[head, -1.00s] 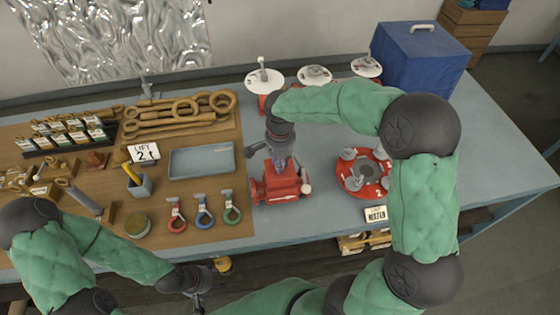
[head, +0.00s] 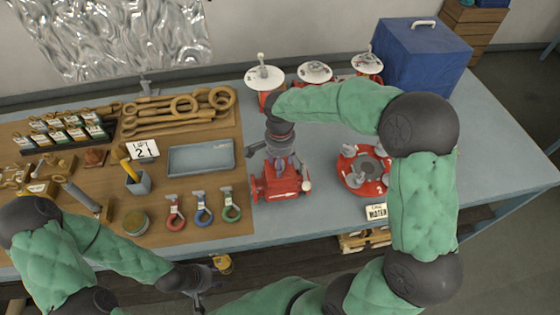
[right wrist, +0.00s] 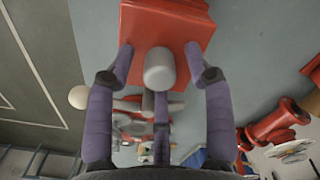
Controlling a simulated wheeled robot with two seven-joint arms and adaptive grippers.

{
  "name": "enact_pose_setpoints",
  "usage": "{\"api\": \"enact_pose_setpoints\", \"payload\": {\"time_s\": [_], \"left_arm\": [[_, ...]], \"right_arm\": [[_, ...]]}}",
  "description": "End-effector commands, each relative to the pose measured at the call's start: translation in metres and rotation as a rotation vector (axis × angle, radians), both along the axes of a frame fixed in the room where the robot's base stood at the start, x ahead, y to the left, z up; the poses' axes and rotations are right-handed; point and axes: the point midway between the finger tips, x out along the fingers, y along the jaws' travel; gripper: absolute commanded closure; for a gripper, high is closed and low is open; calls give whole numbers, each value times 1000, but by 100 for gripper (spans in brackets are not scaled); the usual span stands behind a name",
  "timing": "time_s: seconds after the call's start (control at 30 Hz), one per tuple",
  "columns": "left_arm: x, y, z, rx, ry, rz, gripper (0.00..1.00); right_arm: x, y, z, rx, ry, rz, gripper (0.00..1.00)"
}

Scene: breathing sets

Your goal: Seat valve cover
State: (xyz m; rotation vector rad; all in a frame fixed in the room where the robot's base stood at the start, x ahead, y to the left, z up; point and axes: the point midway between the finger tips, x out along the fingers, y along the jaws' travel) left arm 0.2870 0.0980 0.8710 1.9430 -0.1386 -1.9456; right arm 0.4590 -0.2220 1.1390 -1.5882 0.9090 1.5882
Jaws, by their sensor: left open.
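A red valve body (head: 278,186) stands on the grey bench, with a pale knob at its right side. It also shows in the right wrist view (right wrist: 165,22). My right gripper (head: 276,158) is just above it, pointing down, with its fingers spread. In the right wrist view a grey rounded post (right wrist: 159,70) stands between the spread fingers, clear of both side fingers. I cannot tell whether this post belongs to the valve cover or how it sits on the red body. My left gripper (head: 206,284) is open and empty in front of the bench edge.
A red round carousel (head: 363,171) with grey parts stands to the right, partly behind my right arm. White-topped red stands (head: 264,78) and a blue box (head: 421,58) are behind. A grey tray (head: 201,157) and colored shackles (head: 203,208) are at left.

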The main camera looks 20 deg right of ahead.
Motion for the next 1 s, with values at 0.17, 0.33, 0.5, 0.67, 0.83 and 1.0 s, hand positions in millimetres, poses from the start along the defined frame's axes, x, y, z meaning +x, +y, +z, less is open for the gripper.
{"api": "enact_pose_setpoints", "payload": {"time_s": [0.17, 0.33, 0.5, 0.67, 0.83, 1.0], "left_arm": [[0, 0, 0, 0, 0, 0, 47], [0, 0, 0, 0, 0, 0, 47], [0, 0, 0, 0, 0, 0, 47], [0, 0, 0, 0, 0, 0, 47], [0, 0, 0, 0, 0, 0, 47], [0, 0, 0, 0, 0, 0, 47]], "right_arm": [[0, 0, 0, 0, 0, 0, 45], [0, 0, 3, 0, 0, 1, 45], [1, 0, 25, 1, -5, 0, 45], [1, 0, 57, 0, -4, 1, 45], [1, 0, 89, 0, -4, 0, 45], [1, 0, 110, 0, -1, 1, 45]]}}
